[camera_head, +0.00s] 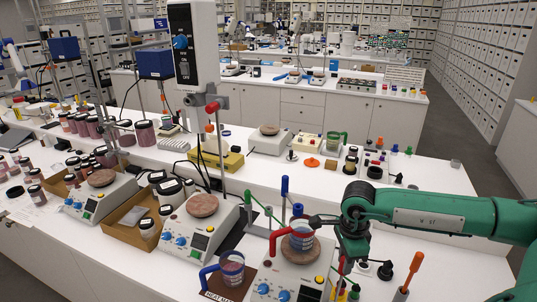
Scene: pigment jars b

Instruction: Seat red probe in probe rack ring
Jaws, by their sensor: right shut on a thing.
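My right gripper (348,246) comes in on the green arm from the right and points down beside the front right hot plate. It is shut on a thin red rod (341,267), which looks like the red probe; its lower end is hard to make out. The fingers are small and partly hidden by the dark wrist. My left gripper is not in view.
A mug with a red handle (280,241) stands on the front right hot plate (284,276), close left of the gripper. A blue-handled mug (232,264) stands further left. An orange-handled tool (414,264) stands upright at right. The counter right of it is mostly clear.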

